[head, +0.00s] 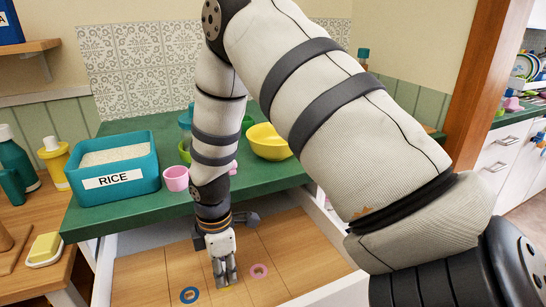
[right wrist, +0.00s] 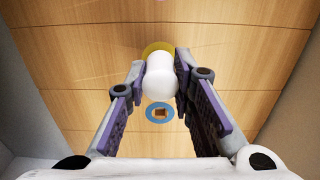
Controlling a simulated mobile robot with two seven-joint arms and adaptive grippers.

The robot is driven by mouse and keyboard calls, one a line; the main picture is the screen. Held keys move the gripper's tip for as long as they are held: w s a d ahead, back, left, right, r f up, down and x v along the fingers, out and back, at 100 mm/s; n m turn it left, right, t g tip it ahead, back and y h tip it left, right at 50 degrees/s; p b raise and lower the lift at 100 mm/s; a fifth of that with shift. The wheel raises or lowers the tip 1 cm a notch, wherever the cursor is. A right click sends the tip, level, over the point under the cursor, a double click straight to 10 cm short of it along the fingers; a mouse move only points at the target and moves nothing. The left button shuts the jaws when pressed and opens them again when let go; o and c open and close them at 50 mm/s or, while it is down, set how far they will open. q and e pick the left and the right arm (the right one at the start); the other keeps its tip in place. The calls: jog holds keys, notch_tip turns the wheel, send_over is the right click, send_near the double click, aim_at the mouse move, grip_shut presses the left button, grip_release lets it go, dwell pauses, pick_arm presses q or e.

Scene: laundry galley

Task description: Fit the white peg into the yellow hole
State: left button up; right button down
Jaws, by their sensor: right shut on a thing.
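My right gripper (head: 225,272) reaches down into an open drawer, just above its wooden floor. In the right wrist view it is shut on the white peg (right wrist: 160,75), which sits between the two purple-padded fingers. The yellow hole's ring (right wrist: 158,46) shows behind the far end of the peg, which hides much of it. I cannot tell whether the peg touches the ring or is in the hole. In the head view the fingers cover the peg and nearly all of the yellow ring. My left gripper is out of view.
A blue ring (right wrist: 151,112) with a square hole lies nearer in the wrist view. Drawer walls stand close on both sides. A rice bin (head: 115,182), pink cup (head: 176,179) and yellow bowl (head: 268,145) stand on the green counter (head: 110,217).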

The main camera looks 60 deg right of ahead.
jog(key=shift+f, duration=0.4)
jog(key=c, duration=1.3)
grip_release()
jog(key=shift+c, duration=1.4)
notch_tip(320, 180, up, 2)
jog(key=shift+w+r, duration=0.1)
jog(key=shift+r, duration=2.45)
